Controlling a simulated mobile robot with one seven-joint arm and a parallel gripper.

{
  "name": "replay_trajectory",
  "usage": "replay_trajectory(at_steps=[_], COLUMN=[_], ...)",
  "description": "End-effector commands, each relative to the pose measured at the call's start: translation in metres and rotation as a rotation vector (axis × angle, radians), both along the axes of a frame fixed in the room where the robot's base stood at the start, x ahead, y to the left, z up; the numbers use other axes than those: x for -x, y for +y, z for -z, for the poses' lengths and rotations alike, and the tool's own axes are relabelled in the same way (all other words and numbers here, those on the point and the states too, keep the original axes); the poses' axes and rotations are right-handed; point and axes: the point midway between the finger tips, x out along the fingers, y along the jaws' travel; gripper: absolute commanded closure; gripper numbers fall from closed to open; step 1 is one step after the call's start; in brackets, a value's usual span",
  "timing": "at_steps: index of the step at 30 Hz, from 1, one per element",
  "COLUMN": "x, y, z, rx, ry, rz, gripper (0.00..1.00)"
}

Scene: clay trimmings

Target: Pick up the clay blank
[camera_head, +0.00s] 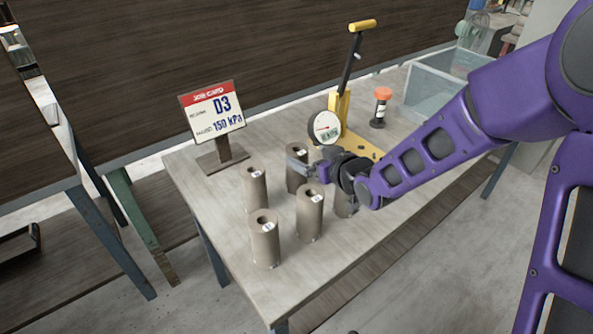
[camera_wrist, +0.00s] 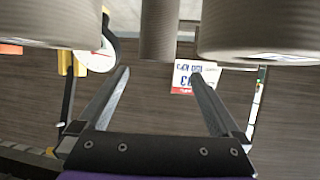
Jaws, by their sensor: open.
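Several grey-brown clay blanks, upright cylinders with a hole in the top and small white labels, stand on the table. One is at the left (camera_head: 255,190), one at the front (camera_head: 264,242), one at the middle (camera_head: 310,214) and one farther back (camera_head: 296,178). Another is partly hidden by my wrist. The labels are too small to read. My gripper (camera_head: 298,164) is open among the blanks, beside the farther one. In the wrist view, its fingers (camera_wrist: 158,78) are apart and empty. A narrow-looking blank (camera_wrist: 160,30) shows above the gap, with larger blanks (camera_wrist: 50,22) on either side.
A yellow lever device with a round gauge (camera_head: 324,127), an orange-capped bottle (camera_head: 381,108) and a clear bin (camera_head: 440,95) stand behind my arm. The table's front edge is clear.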

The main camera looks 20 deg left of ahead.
Motion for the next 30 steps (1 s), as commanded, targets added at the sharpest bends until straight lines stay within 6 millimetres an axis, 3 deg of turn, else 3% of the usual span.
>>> replay_trajectory(at_steps=[3, 21, 30], x=[-0.01, -0.045, -0.048], y=[0.015, 0.055, 0.057], z=[0.008, 0.038, 0.039], rx=[0.001, 0.002, 0.002], ry=[0.001, 0.0, -0.001], rz=[-0.001, 0.001, 0.001], gripper=[0.0, 0.0, 0.02])
